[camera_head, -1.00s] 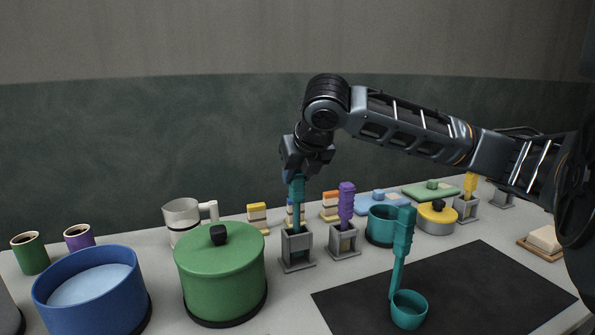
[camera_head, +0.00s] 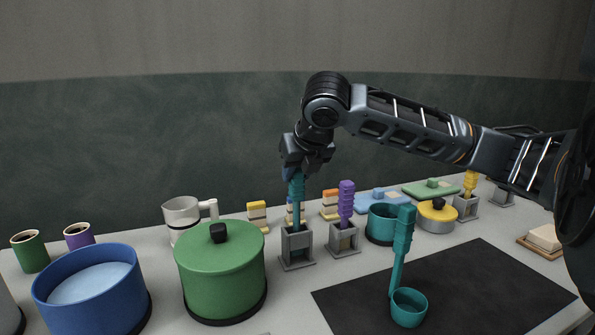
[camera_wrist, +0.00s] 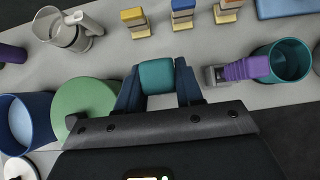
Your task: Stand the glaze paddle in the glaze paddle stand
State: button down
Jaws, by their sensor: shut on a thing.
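My gripper (camera_head: 297,172) is shut on the teal handle of the glaze paddle (camera_head: 297,200). In the wrist view the handle (camera_wrist: 157,77) sits between the two fingers. The paddle hangs upright, and its lower end is inside the top of a grey open-framed glaze paddle stand (camera_head: 283,248). I cannot tell how deep it sits or whether it touches the stand's floor. In the wrist view the stand is hidden below the handle and gripper.
Close by on the right, a purple-handled tool (camera_head: 347,200) stands in a similar grey stand (camera_head: 332,240). A green lidded pot (camera_head: 222,275) is at the left. A teal ladle (camera_head: 408,308) is on the dark mat (camera_head: 480,290). A yellow-handled tool (camera_head: 471,182) stands farther right.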

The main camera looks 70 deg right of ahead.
jog(key=shift+f+b, duration=0.5)
jog(key=shift+f, duration=0.15)
dwell(0.7)
jog(key=c, duration=0.6)
grip_release()
jog(key=shift+c, duration=0.2)
jog(key=shift+r, duration=0.15)
jog(key=p+v, duration=0.4)
jog(key=v, duration=0.4)
jog(key=shift+p, duration=0.4)
dwell(0.9)
dwell(0.4)
jog(key=v, duration=0.7)
jog(key=shift+a+r, duration=0.2)
jog(key=shift+a, duration=0.1)
